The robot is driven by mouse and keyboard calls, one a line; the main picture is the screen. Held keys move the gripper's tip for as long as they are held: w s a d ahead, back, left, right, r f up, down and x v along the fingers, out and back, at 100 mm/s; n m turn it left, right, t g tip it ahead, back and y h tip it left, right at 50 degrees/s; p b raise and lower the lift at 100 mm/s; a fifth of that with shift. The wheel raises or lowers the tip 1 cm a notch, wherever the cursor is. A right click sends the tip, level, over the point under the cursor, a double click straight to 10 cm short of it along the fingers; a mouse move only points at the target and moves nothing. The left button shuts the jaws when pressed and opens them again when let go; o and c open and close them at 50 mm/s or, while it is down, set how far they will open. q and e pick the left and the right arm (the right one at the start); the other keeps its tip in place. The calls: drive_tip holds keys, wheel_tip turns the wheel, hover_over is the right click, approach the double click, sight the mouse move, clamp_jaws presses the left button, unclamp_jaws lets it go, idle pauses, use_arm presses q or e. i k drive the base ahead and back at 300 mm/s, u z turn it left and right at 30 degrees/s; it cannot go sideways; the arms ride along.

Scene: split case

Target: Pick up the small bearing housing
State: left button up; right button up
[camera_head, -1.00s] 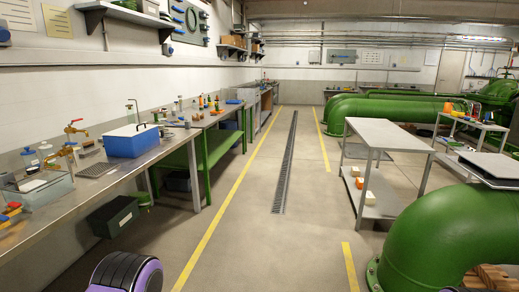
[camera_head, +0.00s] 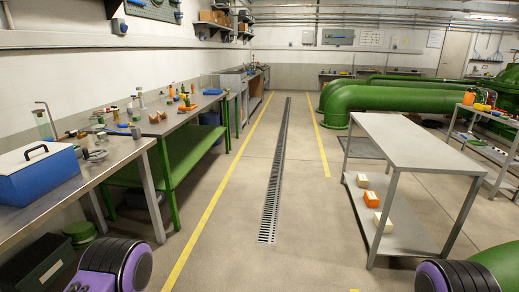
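I cannot make out the small bearing housing for certain. Several small items stand on the long workbench (camera_head: 75,181) at the left, too small to name surely. Among them is a small brownish piece (camera_head: 158,117) near the bench's far part, and a dark round-ended piece (camera_head: 97,155) near the blue case. Neither gripper is in view. Only purple and black rounded parts of my own arms show at the bottom left and bottom right.
A blue case with a white lid (camera_head: 40,171) sits at the near left. A grey metal table (camera_head: 405,137) stands at the right, with boxes on its lower shelf. Green pipes (camera_head: 400,98) lie behind it. The floor aisle with a drain grate (camera_head: 275,185) is clear.

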sight(187, 99)
drive_tip(key=u, duration=0.2)
drive_tip(key=i, duration=2.6)
drive_tip(key=u, duration=0.2)
